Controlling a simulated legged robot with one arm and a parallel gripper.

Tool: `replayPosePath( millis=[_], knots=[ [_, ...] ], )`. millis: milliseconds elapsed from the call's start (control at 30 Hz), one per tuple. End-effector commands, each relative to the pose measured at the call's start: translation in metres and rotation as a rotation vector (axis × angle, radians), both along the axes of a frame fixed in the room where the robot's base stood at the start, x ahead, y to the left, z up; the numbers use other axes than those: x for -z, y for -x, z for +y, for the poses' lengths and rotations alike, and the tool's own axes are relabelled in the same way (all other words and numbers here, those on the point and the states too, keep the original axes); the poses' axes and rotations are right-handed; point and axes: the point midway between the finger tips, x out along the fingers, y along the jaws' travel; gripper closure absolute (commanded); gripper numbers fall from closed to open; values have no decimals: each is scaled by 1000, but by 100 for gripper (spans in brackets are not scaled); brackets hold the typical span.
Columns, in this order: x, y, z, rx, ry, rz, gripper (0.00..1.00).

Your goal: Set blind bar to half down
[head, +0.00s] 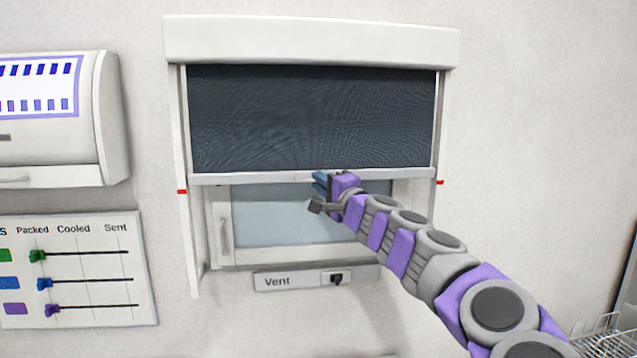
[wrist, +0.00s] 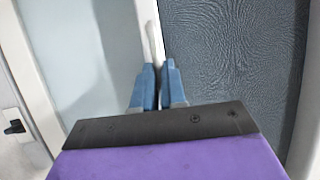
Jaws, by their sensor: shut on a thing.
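The dark roller blind (head: 310,115) hangs from a white housing (head: 310,40) and covers the upper part of the window. Its pale bottom bar (head: 250,179) lies just above the level of the red marks on the side rails, at left (head: 182,191) and right (head: 440,182). My gripper (head: 320,184) is at the bar, right of its middle. In the wrist view, its blue fingers (wrist: 158,84) are shut on the white bar (wrist: 150,35), with the dark fabric (wrist: 235,60) to the right. My fingers hide a short part of the bar.
Below the bar, the window pane (head: 285,215) shows in its white frame. A Vent label with a black switch (head: 336,279) is under it. A slider board (head: 80,270) and a white cabinet (head: 60,120) are at left. A wire rack (head: 605,335) stands at lower right.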

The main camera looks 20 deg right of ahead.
Motion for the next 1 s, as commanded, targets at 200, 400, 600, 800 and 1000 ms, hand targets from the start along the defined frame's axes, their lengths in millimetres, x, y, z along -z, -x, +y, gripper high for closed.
replayPosePath(
  millis=[200, 400, 600, 800, 1000],
  knots=[
    [21, 1, -3, 6, -1, -1, 100],
    [26, 1, -4, 7, -1, -1, 100],
    [25, 1, -4, 7, -1, -1, 100],
    [25, 1, -4, 7, -1, -1, 83],
    [25, 1, 1, 3, 1, -1, 64]
  ],
)
